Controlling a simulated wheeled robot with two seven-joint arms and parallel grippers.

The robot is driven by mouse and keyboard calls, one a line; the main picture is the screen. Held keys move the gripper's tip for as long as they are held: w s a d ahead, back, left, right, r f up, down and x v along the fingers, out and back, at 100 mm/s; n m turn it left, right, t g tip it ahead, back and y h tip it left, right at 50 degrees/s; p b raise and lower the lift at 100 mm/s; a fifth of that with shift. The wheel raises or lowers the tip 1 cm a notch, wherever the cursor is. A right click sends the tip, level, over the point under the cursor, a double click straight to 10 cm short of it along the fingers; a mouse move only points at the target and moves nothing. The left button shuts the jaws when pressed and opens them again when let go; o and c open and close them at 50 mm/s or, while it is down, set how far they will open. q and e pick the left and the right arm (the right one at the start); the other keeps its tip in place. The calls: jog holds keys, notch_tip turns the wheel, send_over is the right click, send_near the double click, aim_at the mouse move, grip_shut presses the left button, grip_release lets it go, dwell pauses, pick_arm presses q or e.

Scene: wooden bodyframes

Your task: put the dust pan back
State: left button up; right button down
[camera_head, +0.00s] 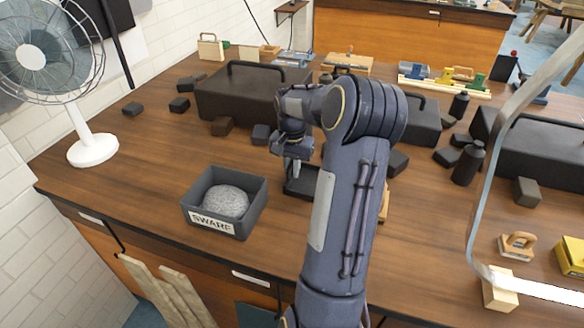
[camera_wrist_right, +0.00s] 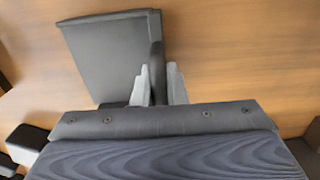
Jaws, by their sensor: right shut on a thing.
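The dust pan (camera_head: 301,182) is a dark, flat, open tray in the middle of the wooden bench, partly hidden behind my right arm in the head view. In the right wrist view the dust pan (camera_wrist_right: 108,55) fills the upper left, with its dark upright handle part at its right side. My right gripper (camera_head: 293,165) is over the pan. In the wrist view its two grey fingers (camera_wrist_right: 158,84) are shut on that part, one on each side. I cannot tell whether the pan touches the bench. My left gripper is not in view.
A grey bin marked SWARF (camera_head: 247,215) stands left of the pan. Behind are a large black toolbox (camera_head: 240,97) and several dark blocks. A white fan (camera_head: 92,148) stands far left. A pale curved frame (camera_head: 490,150) crosses the right side. Bench between bin and fan is clear.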

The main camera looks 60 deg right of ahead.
jog(key=shift+f, duration=0.15)
jog(key=c, duration=1.5)
grip_release()
jog(key=shift+o, duration=0.2)
notch_tip(320, 180, up, 12)
jog(key=shift+r, duration=0.2)
jog(key=shift+a+r, duration=0.1)
jog(key=shift+a, duration=0.15)
jog(key=s+a+r+n+t+y, duration=0.2)
jog(key=a+n, duration=0.5)
jog(key=a, duration=1.3)
jog(key=s+a+f+n+t+y, duration=0.1)
jog(key=s+a+f+n, duration=0.2)
jog(key=s+a, duration=0.2)
jog(key=s+a+f+n+t, duration=0.2)
jog(key=s+a, duration=0.3)
jog(key=a, duration=0.4)
jog(key=shift+s+a+f+n+t+y, duration=0.35)
jog(key=shift+f+n, duration=0.25)
jog(key=shift+f, duration=0.25)
